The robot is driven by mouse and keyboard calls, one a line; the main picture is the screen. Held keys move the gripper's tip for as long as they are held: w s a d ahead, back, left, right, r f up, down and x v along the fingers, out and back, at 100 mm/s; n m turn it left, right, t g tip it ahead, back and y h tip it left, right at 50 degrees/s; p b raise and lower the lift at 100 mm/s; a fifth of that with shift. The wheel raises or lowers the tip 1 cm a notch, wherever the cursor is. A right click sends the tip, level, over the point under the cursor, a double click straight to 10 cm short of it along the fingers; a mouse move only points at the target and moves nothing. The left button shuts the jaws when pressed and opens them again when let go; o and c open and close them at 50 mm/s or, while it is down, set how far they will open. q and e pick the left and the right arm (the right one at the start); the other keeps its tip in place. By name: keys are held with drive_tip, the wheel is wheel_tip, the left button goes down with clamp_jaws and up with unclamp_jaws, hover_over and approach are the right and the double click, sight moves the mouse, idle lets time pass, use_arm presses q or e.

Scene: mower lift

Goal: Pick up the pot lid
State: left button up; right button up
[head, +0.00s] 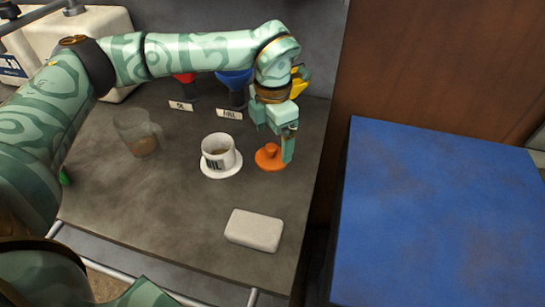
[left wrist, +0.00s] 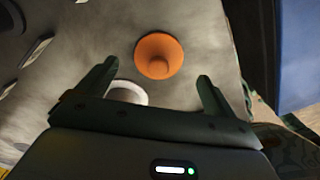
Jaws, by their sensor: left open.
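The pot lid (head: 270,157) is a small orange disc with a raised knob, lying on the grey worktop to the right of the white mug. It also shows in the left wrist view (left wrist: 159,56), a little beyond the fingertips. My left gripper (head: 276,140) points down just above the lid, with one finger hiding part of its right side in the head view. In the left wrist view its two fingers (left wrist: 154,75) are spread wide with nothing between them. My right gripper is not in view.
A white mug (head: 219,152) on a saucer stands left of the lid. A clear jug (head: 140,135) stands further left. A pale block (head: 254,230) lies at the front. Red and blue funnels (head: 234,85) stand behind. A blue box (head: 440,215) is at the right.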

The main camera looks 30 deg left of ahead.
sight(272, 146)
use_arm(q)
drive_tip(key=f+b, duration=0.1)
drive_tip(key=f, duration=0.3)
drive_tip(key=shift+a+f, duration=0.2)
drive_tip(key=shift+r, duration=0.15)
drive_tip(key=c, duration=1.1)
drive_tip(key=shift+o, duration=0.2)
